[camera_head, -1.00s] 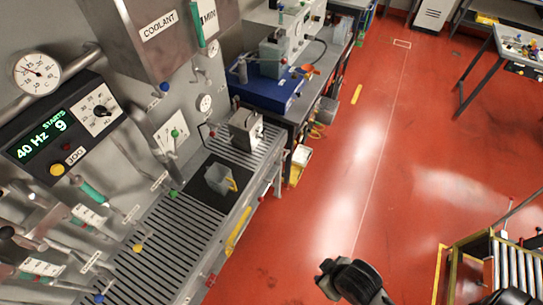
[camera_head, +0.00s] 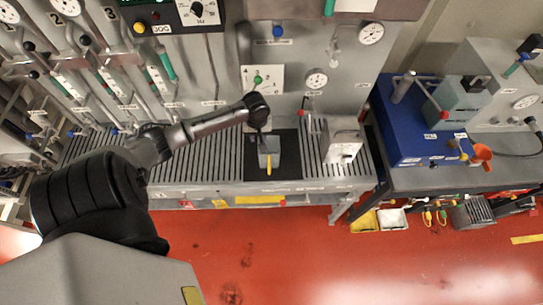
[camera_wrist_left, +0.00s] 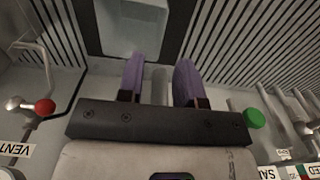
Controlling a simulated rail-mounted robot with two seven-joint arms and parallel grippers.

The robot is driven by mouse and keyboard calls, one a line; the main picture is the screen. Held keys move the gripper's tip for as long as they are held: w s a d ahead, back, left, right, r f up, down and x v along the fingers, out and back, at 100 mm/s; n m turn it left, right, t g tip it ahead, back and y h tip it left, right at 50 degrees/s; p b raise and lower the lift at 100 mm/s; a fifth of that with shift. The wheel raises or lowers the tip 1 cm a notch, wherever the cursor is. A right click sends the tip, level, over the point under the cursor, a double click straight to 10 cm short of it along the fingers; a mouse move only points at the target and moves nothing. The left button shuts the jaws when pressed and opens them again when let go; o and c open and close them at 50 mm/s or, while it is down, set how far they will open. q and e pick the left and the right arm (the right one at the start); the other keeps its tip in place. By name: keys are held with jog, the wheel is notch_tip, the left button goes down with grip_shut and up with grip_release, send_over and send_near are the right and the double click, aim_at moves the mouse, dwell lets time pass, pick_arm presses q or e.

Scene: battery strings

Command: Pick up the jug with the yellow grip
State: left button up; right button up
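The grey jug (camera_head: 268,148) with the yellow grip stands on a black mat (camera_head: 289,160) on the slatted bench, its grip facing the front edge. In the left wrist view the jug (camera_wrist_left: 133,28) shows at the top, cut off by the frame, beyond the fingertips. My left gripper (camera_head: 262,128) is at the jug's back side in the head view, close above it; whether it touches is unclear. In the left wrist view my left gripper (camera_wrist_left: 160,65) has its purple fingers apart, with a grey post showing between them. My right gripper is out of view.
A grey metal box (camera_head: 343,142) stands right of the mat. Valve levers line the left. A blue unit (camera_head: 412,125) stands on the right bench. The red floor in front is clear.

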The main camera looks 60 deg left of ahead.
aim_at(269, 157)
pick_arm(q)
jog(key=f, duration=0.5)
jog(key=shift+s+f, duration=0.25)
jog(key=shift+s, duration=0.05)
jog(key=shift+d+f, duration=0.1)
jog(key=shift+f, duration=3.1)
grip_shut()
